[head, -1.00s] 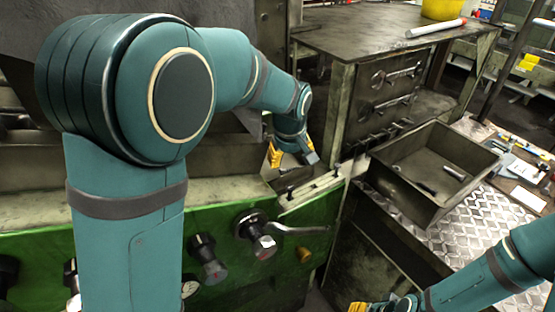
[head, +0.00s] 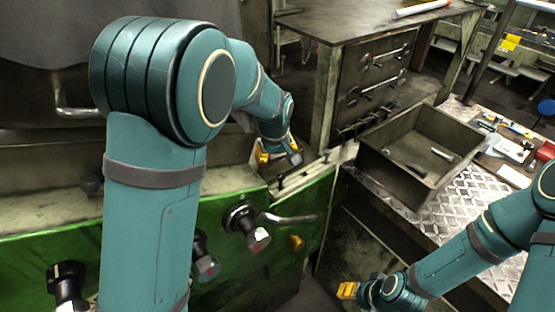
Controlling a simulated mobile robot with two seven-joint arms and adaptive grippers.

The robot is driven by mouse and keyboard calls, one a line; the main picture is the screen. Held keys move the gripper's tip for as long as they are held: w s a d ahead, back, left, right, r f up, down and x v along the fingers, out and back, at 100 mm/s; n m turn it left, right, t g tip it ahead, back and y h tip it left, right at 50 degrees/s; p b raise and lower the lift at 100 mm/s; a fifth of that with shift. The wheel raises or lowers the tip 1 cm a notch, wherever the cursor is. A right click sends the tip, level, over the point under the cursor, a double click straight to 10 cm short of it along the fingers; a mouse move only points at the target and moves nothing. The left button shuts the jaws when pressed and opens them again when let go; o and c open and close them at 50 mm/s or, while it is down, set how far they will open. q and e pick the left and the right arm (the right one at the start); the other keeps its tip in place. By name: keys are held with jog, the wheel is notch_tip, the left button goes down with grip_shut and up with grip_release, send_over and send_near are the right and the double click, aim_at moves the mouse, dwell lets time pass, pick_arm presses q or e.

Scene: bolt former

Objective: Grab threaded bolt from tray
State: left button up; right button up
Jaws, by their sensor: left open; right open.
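The tray is an open dark metal box (head: 393,182) at the right. A light grey bolt (head: 442,154) lies on its floor towards the right, and a darker bolt-like piece (head: 416,170) lies near its front wall. Threads are too small to make out. My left gripper (head: 276,153), with yellow fingers, is open above the green machine's ledge, left of the box and apart from it. My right gripper (head: 347,291) is open low at the bottom of the picture, in front of and below the box. Its fingertips are small and partly hidden.
The box stands on a diamond-plate surface (head: 470,203). A green machine front (head: 230,265) with a lever (head: 290,218) and knobs lies below my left arm. A metal cabinet (head: 375,75) stands behind the box. Tools and papers (head: 512,150) lie to its right.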

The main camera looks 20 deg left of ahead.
pick_arm(q)
grip_shut()
jog(key=shift+s, duration=0.1)
dwell(0.4)
